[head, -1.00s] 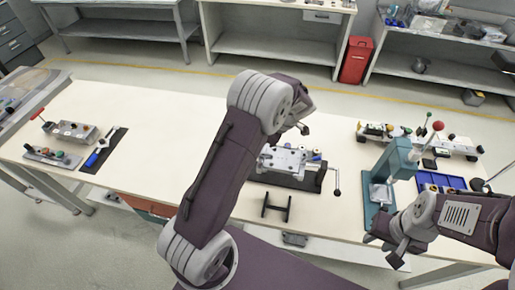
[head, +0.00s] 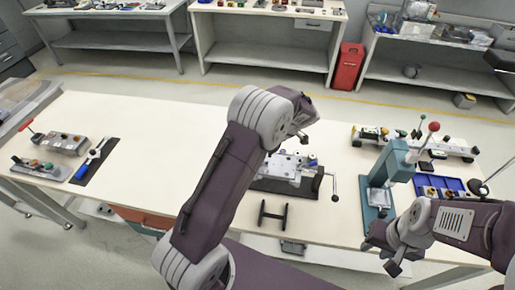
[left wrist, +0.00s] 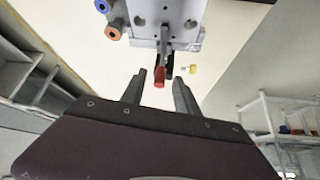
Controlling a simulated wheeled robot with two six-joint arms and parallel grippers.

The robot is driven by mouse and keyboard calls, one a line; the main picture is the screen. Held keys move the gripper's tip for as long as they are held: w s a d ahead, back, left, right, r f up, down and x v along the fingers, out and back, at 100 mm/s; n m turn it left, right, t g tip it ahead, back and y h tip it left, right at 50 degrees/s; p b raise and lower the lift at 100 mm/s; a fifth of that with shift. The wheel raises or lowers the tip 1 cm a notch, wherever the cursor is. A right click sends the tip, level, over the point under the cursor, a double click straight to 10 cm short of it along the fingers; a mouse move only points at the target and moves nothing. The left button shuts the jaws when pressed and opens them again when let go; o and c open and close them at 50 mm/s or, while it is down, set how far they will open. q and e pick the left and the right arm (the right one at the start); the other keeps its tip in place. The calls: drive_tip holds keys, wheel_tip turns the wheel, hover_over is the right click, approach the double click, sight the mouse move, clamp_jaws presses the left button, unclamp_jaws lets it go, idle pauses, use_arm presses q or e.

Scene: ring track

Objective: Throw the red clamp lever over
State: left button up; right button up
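In the left wrist view, a lever with a red tip (left wrist: 159,78) sticks out from a light grey metal fixture (left wrist: 178,38). My left gripper (left wrist: 159,88) is open, with its two dark fingers apart on either side of the red tip. I cannot tell whether a finger touches it. In the head view, the fixture (head: 284,167) stands mid-bench, and my left gripper (head: 302,136) is over its far side; the arm hides the red lever there. My right gripper (head: 381,256) is by the bench's front edge, away from the fixture; its finger gap is unclear.
A teal press (head: 399,165) with a red-ball handle stands right of the fixture, near my right arm. A black stand (head: 273,213) lies in front of the fixture. Another grey fixture (head: 58,144) with a red-ended handle is far left. Bare bench (head: 150,125) lies between.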

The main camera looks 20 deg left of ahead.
use_arm(q)
drive_tip(key=b+v, duration=0.1)
drive_tip(key=v, duration=0.8)
